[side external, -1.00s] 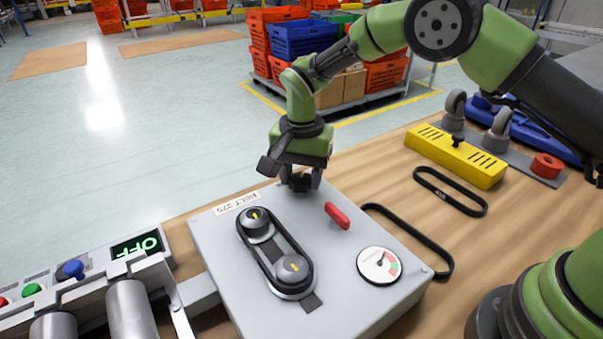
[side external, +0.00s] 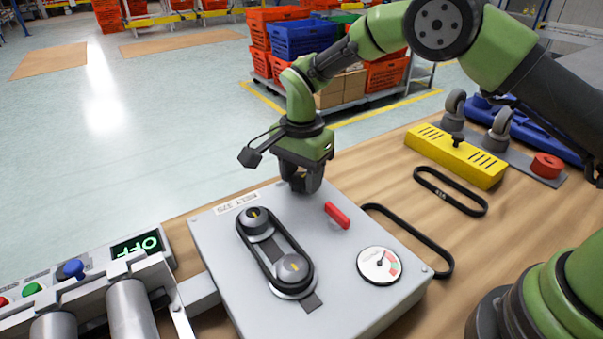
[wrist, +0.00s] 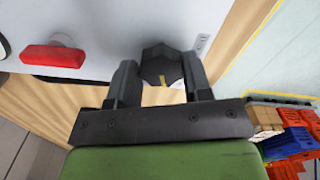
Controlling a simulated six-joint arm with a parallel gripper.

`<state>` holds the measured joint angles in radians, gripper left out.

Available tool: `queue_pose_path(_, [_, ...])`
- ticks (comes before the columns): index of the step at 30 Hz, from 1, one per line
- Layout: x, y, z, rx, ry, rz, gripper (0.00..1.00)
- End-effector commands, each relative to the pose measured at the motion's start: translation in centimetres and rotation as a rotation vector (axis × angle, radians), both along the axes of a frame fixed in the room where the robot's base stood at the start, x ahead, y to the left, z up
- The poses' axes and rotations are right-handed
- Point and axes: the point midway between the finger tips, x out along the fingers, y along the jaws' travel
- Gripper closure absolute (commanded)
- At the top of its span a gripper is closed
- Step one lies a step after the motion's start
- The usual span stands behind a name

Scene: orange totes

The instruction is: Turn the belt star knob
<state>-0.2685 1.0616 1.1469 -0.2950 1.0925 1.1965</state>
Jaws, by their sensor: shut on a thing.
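The belt star knob (wrist: 160,62) is dark and lobed with a yellow mark. In the wrist view it sits between the two fingers of my gripper (wrist: 160,80), which is shut on it. In the side view my gripper (side external: 301,184) points down at the far edge of the grey panel box (side external: 215,240) and hides the knob. A black belt (side external: 287,238) runs around two pulleys on the box. The round gauge (side external: 379,265) has its needle near the top of the dial.
A red lever (side external: 337,215) stands close to my gripper, and it also shows in the wrist view (wrist: 52,56). Spare belts (side external: 450,191) and a yellow block (side external: 456,156) lie on the wooden table to the right. The display (side external: 137,246) at left reads OFF.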

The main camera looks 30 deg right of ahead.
Motion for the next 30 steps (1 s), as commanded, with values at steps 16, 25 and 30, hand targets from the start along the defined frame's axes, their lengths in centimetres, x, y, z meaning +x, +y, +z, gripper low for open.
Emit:
queue_pose_path(16, [0.0,0.0,0.1,-0.001,-0.001,0.001,0.29])
queue_pose_path(25, [0.1,0.0,4.3,0.001,-0.007,0.002,0.29])
queue_pose_path(30, [0.1,0.0,7.6,0.001,-0.007,0.001,0.29])
